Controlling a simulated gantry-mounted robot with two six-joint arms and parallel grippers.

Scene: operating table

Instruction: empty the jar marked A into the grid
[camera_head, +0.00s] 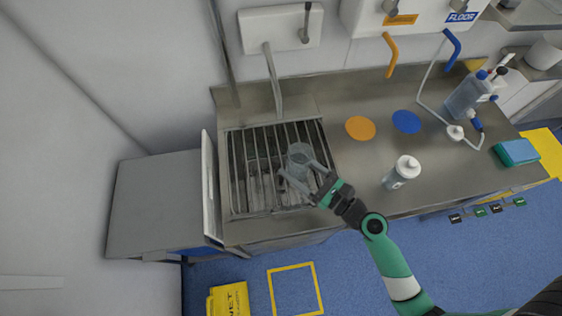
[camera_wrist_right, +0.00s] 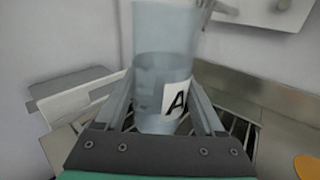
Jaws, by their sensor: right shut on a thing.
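My right gripper (camera_head: 308,181) is over the right part of the metal grid (camera_head: 242,203) set in the sink at the counter's left. It is shut on a clear jar (camera_head: 299,155). In the right wrist view the jar (camera_wrist_right: 165,65) stands between the fingers (camera_wrist_right: 166,108), with a black A on a white label facing the camera. The jar looks nearly upright there and seems to hold liquid in its lower part. The head view shows the jar above the grid bars, but how high is hard to tell. My left gripper is not in view.
A white-capped bottle (camera_head: 402,172) stands on the counter right of my arm. An orange disc (camera_head: 360,128) and a blue disc (camera_head: 406,122) lie behind it. A blue bottle (camera_head: 466,96) and sponge (camera_head: 516,152) are at the right.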

